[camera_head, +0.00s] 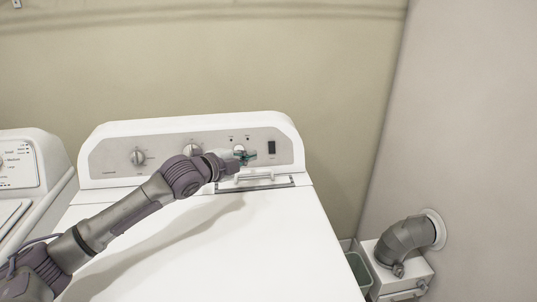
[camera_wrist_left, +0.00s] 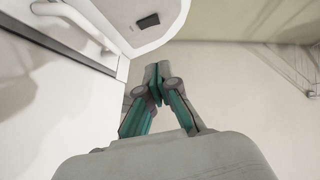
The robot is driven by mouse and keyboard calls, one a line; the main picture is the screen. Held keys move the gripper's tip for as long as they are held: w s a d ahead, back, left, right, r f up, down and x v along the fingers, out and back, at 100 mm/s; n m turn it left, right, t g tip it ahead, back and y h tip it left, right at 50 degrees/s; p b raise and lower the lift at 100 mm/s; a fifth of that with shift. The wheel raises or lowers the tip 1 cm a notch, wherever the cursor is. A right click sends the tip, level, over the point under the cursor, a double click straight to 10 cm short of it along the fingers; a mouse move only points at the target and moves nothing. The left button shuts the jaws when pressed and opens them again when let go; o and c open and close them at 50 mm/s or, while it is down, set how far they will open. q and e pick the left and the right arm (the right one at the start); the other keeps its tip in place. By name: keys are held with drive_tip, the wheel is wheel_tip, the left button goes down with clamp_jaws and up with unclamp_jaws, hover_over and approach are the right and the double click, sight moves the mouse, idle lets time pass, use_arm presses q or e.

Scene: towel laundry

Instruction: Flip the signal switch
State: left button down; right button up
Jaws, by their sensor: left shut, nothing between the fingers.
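A dark rocker switch (camera_head: 271,147), likely the signal switch, is set in the right part of the grey control panel (camera_head: 165,162) of the white machine. It also shows in the wrist view as a dark rectangle (camera_wrist_left: 148,21) near the top. My left gripper (camera_head: 247,157) is in front of the panel, just left of the switch and a little lower, apart from it in the picture. Its teal-padded fingers are shut and empty; the fingertips (camera_wrist_left: 157,74) meet in the wrist view. My right gripper is in neither view.
Two knobs (camera_head: 138,157) (camera_head: 192,150) sit left on the panel; a third is partly behind my gripper. A white handle (camera_head: 262,176) lies below it. Another white machine (camera_head: 22,165) stands at left. A grey duct (camera_head: 402,239) and bin (camera_head: 357,268) are at right.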

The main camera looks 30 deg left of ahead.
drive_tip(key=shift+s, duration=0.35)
use_arm(q)
drive_tip(key=p, duration=0.2)
approach(271, 148)
drive_tip(key=w+d, duration=0.2)
drive_tip(key=w+d+r, duration=0.1)
drive_tip(key=w+d, duration=0.1)
drive_tip(key=shift+d+r, duration=0.2)
drive_tip(key=shift+w+a+f, duration=0.4)
drive_tip(key=shift+w+a, duration=0.15)
drive_tip(key=shift+w, duration=0.25)
drive_tip(key=shift+w+a+f, duration=0.4)
drive_tip(key=shift+w+a, duration=0.2)
drive_tip(key=shift+w, duration=0.2)
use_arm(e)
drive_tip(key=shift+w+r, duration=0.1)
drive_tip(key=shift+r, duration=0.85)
